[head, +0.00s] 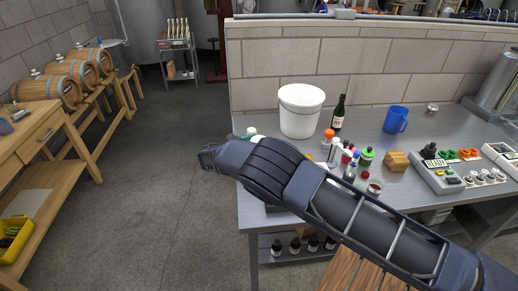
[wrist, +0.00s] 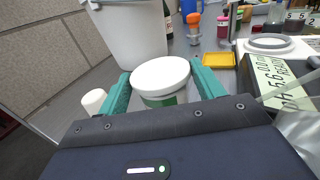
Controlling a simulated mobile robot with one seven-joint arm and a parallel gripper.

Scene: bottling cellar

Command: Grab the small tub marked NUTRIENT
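A small tub (wrist: 161,76) with a round white lid and a green label stands upright between my fingers in the wrist view. No word on its label can be read from here. My gripper (wrist: 160,82) has two teal fingers spread on either side of the tub. A narrow gap seems to show between the tub's body and the fingers, so it does not look clamped. In the head view my arm covers most of the gripper and the tub; only bits of white and green show past it.
A white bucket (head: 301,110) stands just behind the tub, with a dark bottle (head: 338,113) beside it. A small white-capped item (wrist: 95,101) is left of the left finger. A pH meter (wrist: 277,78) and yellow tray (wrist: 219,60) lie right. A blue jug (head: 396,120) stands farther right.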

